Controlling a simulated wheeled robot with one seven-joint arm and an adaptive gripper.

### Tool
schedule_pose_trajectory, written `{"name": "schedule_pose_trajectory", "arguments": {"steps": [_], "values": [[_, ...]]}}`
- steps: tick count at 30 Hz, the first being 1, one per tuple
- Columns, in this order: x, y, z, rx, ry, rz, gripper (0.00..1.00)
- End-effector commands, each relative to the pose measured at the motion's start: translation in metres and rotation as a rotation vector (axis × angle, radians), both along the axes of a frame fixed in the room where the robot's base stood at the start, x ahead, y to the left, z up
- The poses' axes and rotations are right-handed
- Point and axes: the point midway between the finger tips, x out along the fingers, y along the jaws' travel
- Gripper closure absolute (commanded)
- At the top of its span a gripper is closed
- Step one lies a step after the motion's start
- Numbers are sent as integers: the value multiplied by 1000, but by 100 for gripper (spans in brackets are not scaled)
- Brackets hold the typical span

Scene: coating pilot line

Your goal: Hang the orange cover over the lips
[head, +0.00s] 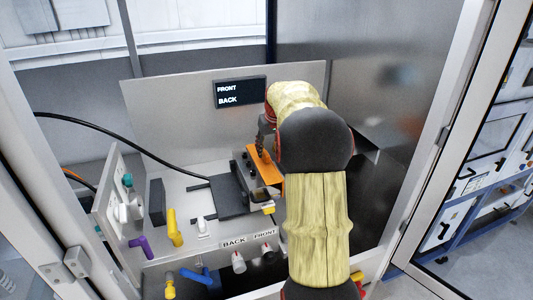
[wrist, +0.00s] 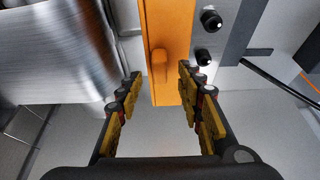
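The orange cover (head: 266,180) is a long flat strip lying along the grey block with black knobs (head: 246,170), partly hidden by my arm. In the wrist view the cover (wrist: 170,30) runs up the middle with a raised orange grip on it, beside the block's black knobs (wrist: 206,36). My gripper (wrist: 160,85) is open, with its fingers apart on either side of the raised grip and no clear contact. In the head view my gripper (head: 265,145) is small, just over the cover. I cannot clearly make out the lips.
A shiny curved metal surface (wrist: 55,50) is left of the cover in the wrist view. A dark sign reading FRONT and BACK (head: 240,92) is on the rear panel. Purple (head: 141,246) and yellow (head: 174,228) handles stand at the front left. A black cable (head: 110,138) crosses the left side.

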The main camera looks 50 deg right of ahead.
Motion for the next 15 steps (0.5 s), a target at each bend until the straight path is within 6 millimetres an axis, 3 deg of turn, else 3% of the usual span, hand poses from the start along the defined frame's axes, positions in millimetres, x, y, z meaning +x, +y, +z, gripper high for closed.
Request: {"name": "schedule_pose_trajectory", "arguments": {"steps": [6,15], "values": [[-15,8,44,-2,-2,0,63],[-27,15,75,0,0,-1,63]]}}
